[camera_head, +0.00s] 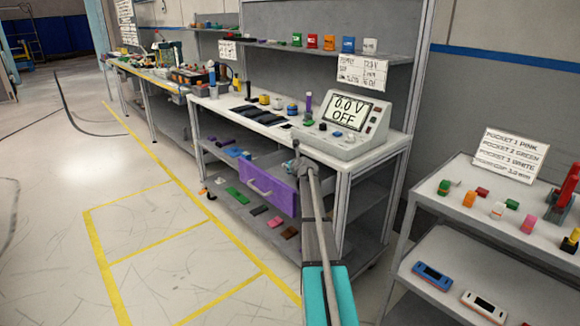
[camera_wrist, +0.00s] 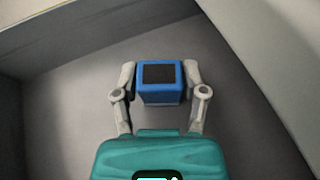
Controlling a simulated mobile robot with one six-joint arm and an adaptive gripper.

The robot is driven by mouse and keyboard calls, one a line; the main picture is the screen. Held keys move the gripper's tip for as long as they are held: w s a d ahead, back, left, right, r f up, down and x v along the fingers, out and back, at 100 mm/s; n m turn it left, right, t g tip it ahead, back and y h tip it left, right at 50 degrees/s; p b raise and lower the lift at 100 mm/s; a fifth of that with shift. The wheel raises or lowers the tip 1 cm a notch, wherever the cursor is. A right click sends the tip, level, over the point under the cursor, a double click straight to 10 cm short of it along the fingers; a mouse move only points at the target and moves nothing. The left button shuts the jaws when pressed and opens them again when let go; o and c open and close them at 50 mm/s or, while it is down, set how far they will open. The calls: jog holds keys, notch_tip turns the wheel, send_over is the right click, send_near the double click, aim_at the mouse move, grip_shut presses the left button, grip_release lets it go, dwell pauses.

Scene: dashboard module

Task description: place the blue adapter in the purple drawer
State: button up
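The blue adapter (camera_wrist: 160,96), a small blue block with a dark top, is between the two fingers of my gripper (camera_wrist: 160,80) in the wrist view. The fingers lie close against its left and right sides, so my gripper looks shut on it. Grey walls and a grey floor surround it; I cannot tell whether it touches the floor. In the head view the purple drawer (camera_head: 268,187) is pulled out under the workbench. My gripper (camera_head: 296,160) is over the right part of the drawer, and the adapter cannot be made out there.
The workbench (camera_head: 275,132) carries a power supply (camera_head: 347,118) reading 0.0 V OFF, close to my arm. Colored parts lie on the lower shelf (camera_head: 240,215). A grey cart (camera_head: 490,235) with small parts stands at the right.

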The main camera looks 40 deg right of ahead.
jog(key=shift+o, duration=1.1)
jog(key=shift+r, duration=0.25)
jog(key=p+v, duration=0.5)
jog(key=v, duration=0.7)
